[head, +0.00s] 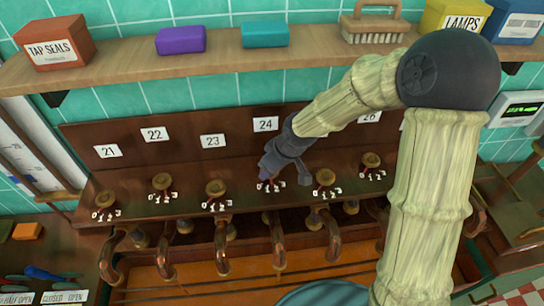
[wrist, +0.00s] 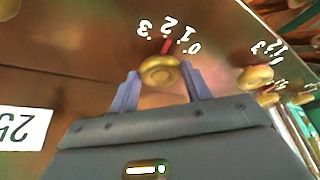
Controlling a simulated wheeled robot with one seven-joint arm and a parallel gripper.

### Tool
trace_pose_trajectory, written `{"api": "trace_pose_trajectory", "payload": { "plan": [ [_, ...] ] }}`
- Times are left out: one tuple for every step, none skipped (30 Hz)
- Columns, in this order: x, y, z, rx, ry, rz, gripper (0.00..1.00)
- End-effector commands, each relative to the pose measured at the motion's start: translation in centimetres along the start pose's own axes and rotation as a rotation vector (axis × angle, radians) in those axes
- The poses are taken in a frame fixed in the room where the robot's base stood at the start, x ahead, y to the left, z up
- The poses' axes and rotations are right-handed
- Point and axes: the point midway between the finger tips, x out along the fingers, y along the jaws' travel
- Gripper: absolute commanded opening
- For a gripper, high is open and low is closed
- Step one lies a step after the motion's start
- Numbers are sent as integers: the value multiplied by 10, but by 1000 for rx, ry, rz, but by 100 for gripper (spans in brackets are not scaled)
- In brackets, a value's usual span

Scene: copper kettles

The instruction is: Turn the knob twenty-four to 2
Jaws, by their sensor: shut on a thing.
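The 24 sign (head: 265,124) is on the upright board in the head view, with my gripper (head: 284,168) just below it. In the wrist view my gripper (wrist: 160,80) has a finger on each side of the round brass knob twenty-four (wrist: 158,70) and is shut on it. The knob's red pointer (wrist: 166,46) points close to the 2, slightly toward the 1. The dial numbers 0 to 3 show beyond the knob. In the head view my gripper mostly hides this knob, but part of its dial shows.
Similar brass knobs stand on both sides, below sign 23 (head: 213,141) and to the right (head: 326,177). Copper spouts (head: 276,243) hang below the ledge. A shelf (head: 200,66) with boxes and a brush (head: 375,24) runs above. The 25 sign (wrist: 22,127) shows in the wrist view.

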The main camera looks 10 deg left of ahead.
Motion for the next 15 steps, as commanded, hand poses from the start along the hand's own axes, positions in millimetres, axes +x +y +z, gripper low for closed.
{"api": "trace_pose_trajectory", "payload": {
  "plan": [
    [-5,2,-3,-25,2,-12,25],
    [-5,2,-2,-42,2,-19,25],
    [-4,2,-2,-61,2,-26,25],
    [-4,2,-2,-76,2,-31,25],
    [-4,2,-2,-88,3,-36,25],
    [-3,2,-2,-103,3,-42,25],
    [-2,2,-2,-112,3,-46,25],
    [-2,3,-2,-120,3,-48,25],
    [-2,3,-2,-129,3,-51,25],
    [-2,4,-2,-135,3,-53,25],
    [-2,4,-1,-140,3,-55,25],
    [-1,4,-1,-144,3,-57,25],
    [-1,4,-1,-147,3,-58,25],
    [-1,4,-1,-148,3,-58,25],
    [0,4,-1,-150,3,-59,25]
  ]
}}
